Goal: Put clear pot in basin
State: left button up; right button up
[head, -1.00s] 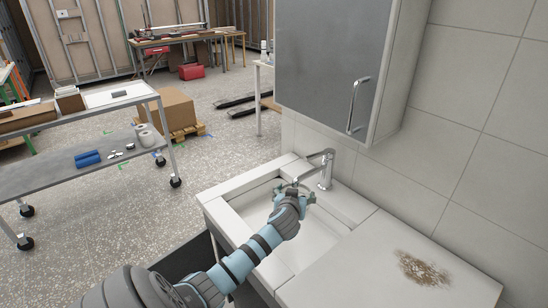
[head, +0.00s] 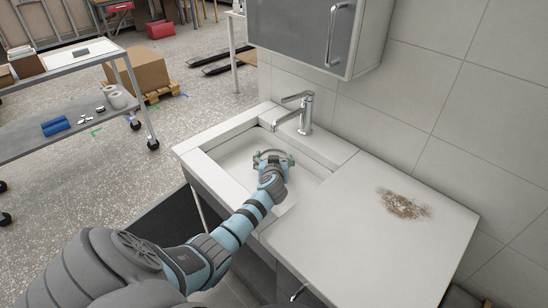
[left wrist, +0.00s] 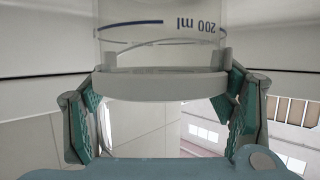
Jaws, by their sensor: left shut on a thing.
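The clear pot (left wrist: 160,32) fills the top of the left wrist view, a see-through vessel with a blue band and an upside-down "200 ml" mark. A pale ring (left wrist: 160,84) at its near end sits between the green-padded fingers. My left gripper (head: 272,158) is shut on the pot, over the white basin (head: 196,165). In the head view the pot is hard to make out against the white and is partly hidden by the gripper. I cannot tell whether it touches the basin floor. My right gripper is not in view.
A chrome faucet (head: 305,112) stands at the basin's back edge. A white counter (head: 345,245) with a brown stain (head: 405,204) lies to the right. A grey cabinet (head: 298,35) hangs above. A metal cart (head: 85,125) stands at the left.

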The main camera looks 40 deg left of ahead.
pick_arm(q)
jog(key=o, duration=1.4)
jog(key=shift+f, duration=0.1)
jog(key=shift+c, duration=0.2)
jog(key=shift+r+p, duration=0.25)
jog(key=shift+p, duration=0.05)
jog(key=p+v, duration=0.2)
jog(key=v, duration=0.5)
jog(key=shift+s+d, duration=0.15)
jog(key=shift+s, duration=0.05)
jog(key=shift+r, duration=0.1)
jog(key=shift+r, duration=0.1)
